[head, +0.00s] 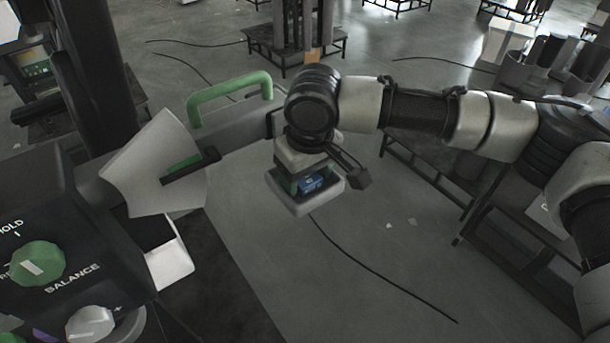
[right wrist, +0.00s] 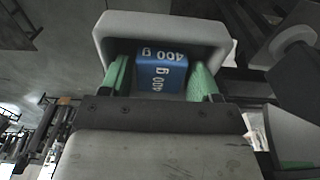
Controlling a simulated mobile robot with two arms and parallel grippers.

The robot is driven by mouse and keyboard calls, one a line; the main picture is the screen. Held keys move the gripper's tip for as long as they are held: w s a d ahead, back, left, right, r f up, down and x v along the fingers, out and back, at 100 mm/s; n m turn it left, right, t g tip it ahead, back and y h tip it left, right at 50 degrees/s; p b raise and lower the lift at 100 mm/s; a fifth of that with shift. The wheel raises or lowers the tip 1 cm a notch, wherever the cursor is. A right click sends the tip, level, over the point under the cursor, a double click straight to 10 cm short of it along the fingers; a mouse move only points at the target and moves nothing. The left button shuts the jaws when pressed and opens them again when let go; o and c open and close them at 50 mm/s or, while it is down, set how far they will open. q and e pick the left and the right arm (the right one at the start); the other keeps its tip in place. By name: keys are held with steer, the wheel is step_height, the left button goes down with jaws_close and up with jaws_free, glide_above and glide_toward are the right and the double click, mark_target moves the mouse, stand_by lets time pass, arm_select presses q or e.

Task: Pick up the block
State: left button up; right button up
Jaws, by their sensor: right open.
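The block (head: 313,184) is blue with white "400 g" lettering. It sits inside a small light-grey tray (head: 301,208) with raised walls. In the right wrist view the block (right wrist: 161,72) lies between the two green finger pads, inside the tray's rim (right wrist: 165,24). My right gripper (head: 306,178) points down into the tray with its fingers open on either side of the block. In the right wrist view a narrow dark gap shows beside the pad of my right gripper (right wrist: 160,80). The block's underside is hidden. My left gripper does not show.
A dark machine panel (head: 85,235) with a green knob (head: 38,263) and a white knob (head: 90,323) stands at the left. A green handle (head: 228,92) and a pale flared part (head: 160,165) are left of the tray. Black cables lie on the grey floor (head: 330,290).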

steer(key=c, duration=0.9)
steer(key=shift+c, duration=0.2)
